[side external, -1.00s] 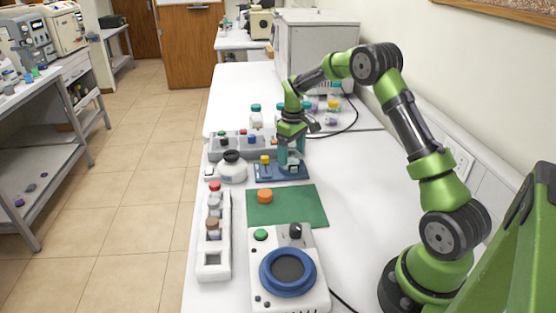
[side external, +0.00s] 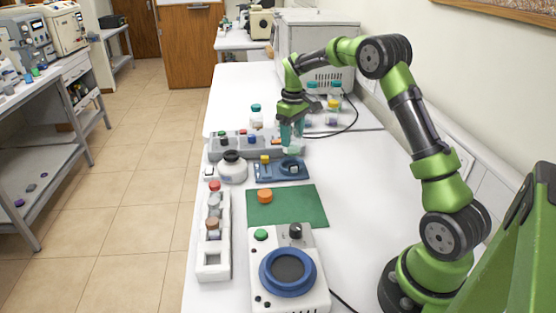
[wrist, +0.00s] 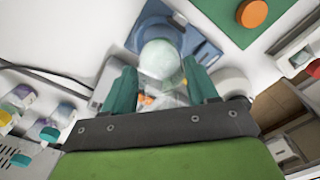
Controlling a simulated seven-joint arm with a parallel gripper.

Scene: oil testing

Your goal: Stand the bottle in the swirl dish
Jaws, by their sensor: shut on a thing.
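My gripper (side external: 291,132) is shut on a pale translucent bottle (wrist: 162,62), one teal finger on each side. In the side view the bottle is mostly hidden by the fingers, with a little of it showing below them. It hangs above the ring of a blue stand (side external: 268,178), clear of it as far as I can tell. The swirl dish (side external: 265,270) is the round blue-rimmed dish with a dark middle, on a white machine at the front of the bench. It appears empty.
A green mat (side external: 300,208) with an orange cap (side external: 264,196) lies between the blue stand and the machine. A white rack (side external: 213,260) with several vials runs along the left edge. A white round jar (side external: 232,170) stands left of the stand. The bench right of the mat is clear.

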